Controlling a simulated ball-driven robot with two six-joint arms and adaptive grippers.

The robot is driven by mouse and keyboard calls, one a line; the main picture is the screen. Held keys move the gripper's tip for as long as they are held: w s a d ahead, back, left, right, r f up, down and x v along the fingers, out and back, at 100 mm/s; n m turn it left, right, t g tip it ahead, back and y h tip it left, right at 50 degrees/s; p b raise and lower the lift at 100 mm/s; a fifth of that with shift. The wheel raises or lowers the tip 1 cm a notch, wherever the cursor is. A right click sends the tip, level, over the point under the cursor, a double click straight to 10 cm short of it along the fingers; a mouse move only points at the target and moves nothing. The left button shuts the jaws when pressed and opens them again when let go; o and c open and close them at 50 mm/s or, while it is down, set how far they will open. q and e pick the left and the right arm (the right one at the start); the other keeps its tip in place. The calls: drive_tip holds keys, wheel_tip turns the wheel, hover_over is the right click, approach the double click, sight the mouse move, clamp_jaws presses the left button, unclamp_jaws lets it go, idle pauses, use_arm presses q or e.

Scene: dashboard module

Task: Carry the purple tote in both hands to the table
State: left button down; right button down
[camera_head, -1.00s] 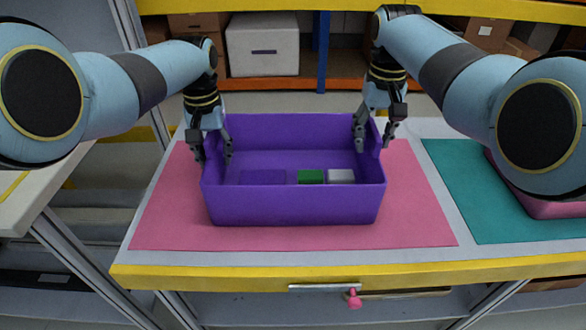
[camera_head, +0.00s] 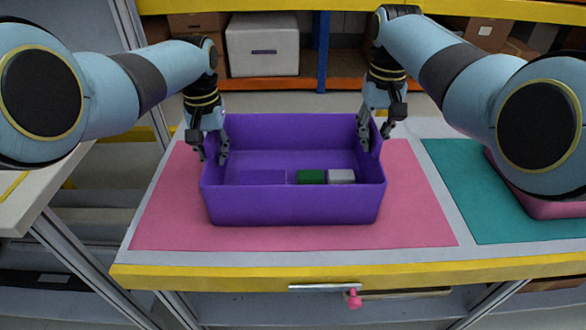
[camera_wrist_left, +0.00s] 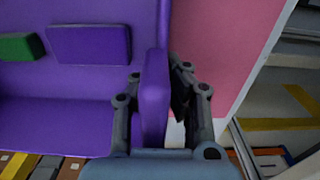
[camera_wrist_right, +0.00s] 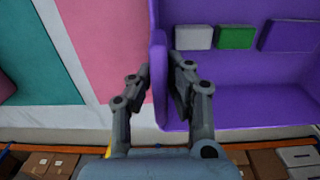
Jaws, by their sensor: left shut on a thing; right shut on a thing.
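The purple tote (camera_head: 295,205) sits upright on the pink mat (camera_head: 420,215) of a table (camera_head: 290,258). Inside lie a purple block (camera_head: 262,177), a green block (camera_head: 311,177) and a white block (camera_head: 341,176). My left gripper (camera_head: 212,154) is shut on the tote's left side wall, which stands between its fingers in the left wrist view (camera_wrist_left: 155,100). My right gripper (camera_head: 372,143) is shut on the right side wall, seen between its fingers in the right wrist view (camera_wrist_right: 159,85). The mat under the tote is hidden.
A teal mat (camera_head: 470,190) lies on the table to the right, with a pink container (camera_head: 545,208) partly behind my right arm. Another pale table (camera_head: 45,190) stands at the left. A shelf with a white box (camera_head: 262,45) is behind.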

use_arm(q)
drive_tip(key=shift+r, duration=0.15)
use_arm(e)
drive_tip(key=shift+r, duration=0.2)
